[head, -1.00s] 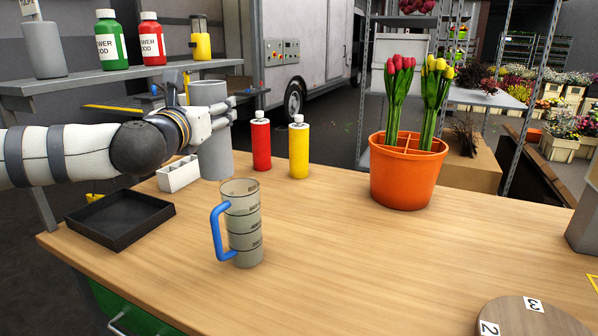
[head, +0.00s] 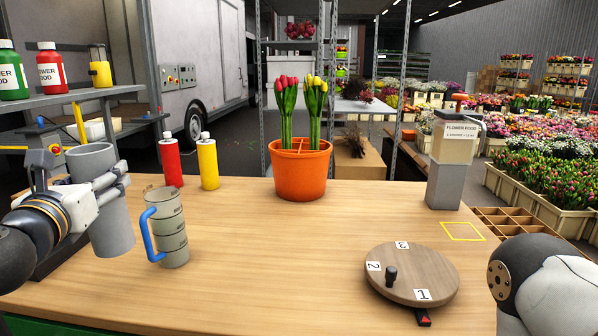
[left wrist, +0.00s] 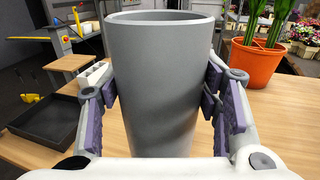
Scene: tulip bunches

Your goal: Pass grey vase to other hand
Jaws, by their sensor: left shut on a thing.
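The grey vase (head: 112,232) is a tall plain cylinder at the left of the head view. My left gripper (head: 112,190) is shut around its side and holds it roughly upright, close to the measuring jug. In the left wrist view the vase (left wrist: 165,90) fills the middle, with the purple finger pads of my left gripper (left wrist: 166,100) on both sides of it. Whether its base touches the table cannot be told for sure. My right arm shows at the lower right of the head view; its gripper is out of the picture.
A measuring jug (head: 170,235) with a blue handle stands just right of the vase. Red (head: 171,162) and yellow (head: 208,165) bottles, an orange pot (head: 300,178) of tulips, a numbered turntable (head: 430,270) and a flower-food dispenser (head: 450,165) stand on the table (head: 290,250). The table's middle is clear.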

